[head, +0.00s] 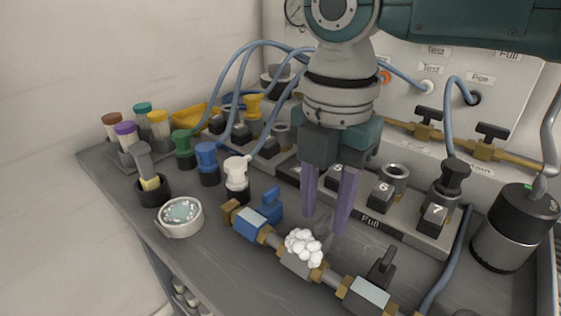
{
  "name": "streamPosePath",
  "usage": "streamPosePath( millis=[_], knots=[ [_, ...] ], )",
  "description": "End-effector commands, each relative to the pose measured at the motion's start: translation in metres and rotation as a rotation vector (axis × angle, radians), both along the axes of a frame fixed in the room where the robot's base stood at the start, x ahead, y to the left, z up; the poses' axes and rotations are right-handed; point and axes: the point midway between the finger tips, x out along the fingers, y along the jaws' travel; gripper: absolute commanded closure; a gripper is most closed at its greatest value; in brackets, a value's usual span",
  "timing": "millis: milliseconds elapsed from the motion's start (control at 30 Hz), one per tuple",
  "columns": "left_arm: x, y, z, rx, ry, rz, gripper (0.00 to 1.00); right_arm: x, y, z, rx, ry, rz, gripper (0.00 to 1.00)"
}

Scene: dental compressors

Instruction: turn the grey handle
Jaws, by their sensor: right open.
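A pipe with valves runs across the front of the bench. The grey handle (325,237) stands on its middle valve and is partly hidden by my gripper's finger and by a white lumpy clump (303,247) on that valve. My right gripper (325,222) comes down from above with two purple fingers spread apart. Its fingertips are around the top of the handle in the picture; I cannot tell whether they touch it. My left gripper is not in view.
The neighbouring valves carry a blue handle (272,203) on the left and a black handle (381,266) on the right. Numbered sockets on a grey block (425,236) stand behind. A round gauge (179,216) lies at left, and a black-and-grey canister (514,228) at right.

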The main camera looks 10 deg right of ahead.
Motion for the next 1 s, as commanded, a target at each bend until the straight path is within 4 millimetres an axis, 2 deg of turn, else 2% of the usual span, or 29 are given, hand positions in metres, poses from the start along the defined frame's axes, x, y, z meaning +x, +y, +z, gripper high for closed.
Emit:
streamPosePath(
  millis=[300,667,1000],
  knots=[
    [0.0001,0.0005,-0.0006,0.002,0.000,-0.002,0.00,0.0001,0.0001,-0.0039,0.000,0.000,0.000,0.59],
    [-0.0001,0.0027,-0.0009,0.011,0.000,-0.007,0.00,0.0000,0.0000,-0.0036,0.000,0.000,-0.001,0.99],
    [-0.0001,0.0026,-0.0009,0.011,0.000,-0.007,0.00,0.0000,0.0000,-0.0035,0.000,0.000,-0.001,1.00]
  ],
)
